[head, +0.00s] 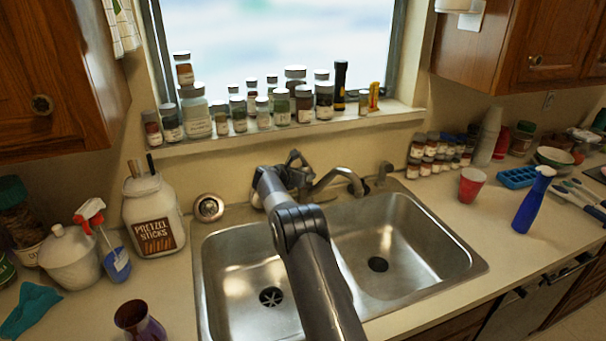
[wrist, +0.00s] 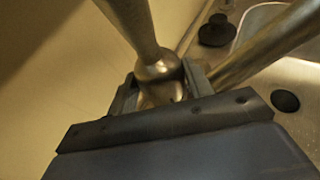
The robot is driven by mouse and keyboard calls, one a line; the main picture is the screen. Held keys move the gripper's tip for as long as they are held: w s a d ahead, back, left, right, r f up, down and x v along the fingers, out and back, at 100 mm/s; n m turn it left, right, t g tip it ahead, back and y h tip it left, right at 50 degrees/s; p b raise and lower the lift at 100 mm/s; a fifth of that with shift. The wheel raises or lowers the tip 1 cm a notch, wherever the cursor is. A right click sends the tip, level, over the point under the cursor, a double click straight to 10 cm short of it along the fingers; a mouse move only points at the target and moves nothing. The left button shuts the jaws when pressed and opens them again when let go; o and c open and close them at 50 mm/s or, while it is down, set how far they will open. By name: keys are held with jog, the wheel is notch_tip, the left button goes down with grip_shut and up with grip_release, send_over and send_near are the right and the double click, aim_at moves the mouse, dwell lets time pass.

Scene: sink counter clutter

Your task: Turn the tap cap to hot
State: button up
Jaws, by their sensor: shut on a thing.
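The metal tap stands at the back of the double sink (head: 470,262); its curved spout (head: 338,176) points right over the right basin. In the wrist view my gripper (wrist: 163,82) is shut on the rounded tap cap (wrist: 158,68), one finger on each side. A metal lever (wrist: 130,22) rises from the cap, and the spout (wrist: 262,48) runs off to the upper right. No hot or cold mark shows.
A crowded row of jars and bottles (head: 303,105) lines the window sill behind the tap. A pretzel jar (head: 155,215) stands left of the sink. A red cup (head: 472,184) and blue spray bottle (head: 533,200) stand right. Both basins look empty.

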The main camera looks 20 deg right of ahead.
jog(key=o, duration=0.7)
jog(key=shift+a, duration=0.1)
jog(key=b+v, duration=0.3)
jog(key=v, duration=0.7)
jog(key=shift+s+a+r, duration=0.2)
jog(key=shift+a+r, duration=0.05)
jog(key=p+x, duration=0.2)
jog(key=x, duration=0.7)
jog(key=shift+w+d+f+p, duration=0.15)
jog(key=shift+d+p, duration=0.1)
jog(key=shift+p, duration=0.15)
jog(key=shift+w+d+f, duration=0.3)
jog(key=shift+d+f, duration=0.05)
jog(key=shift+d, duration=0.1)
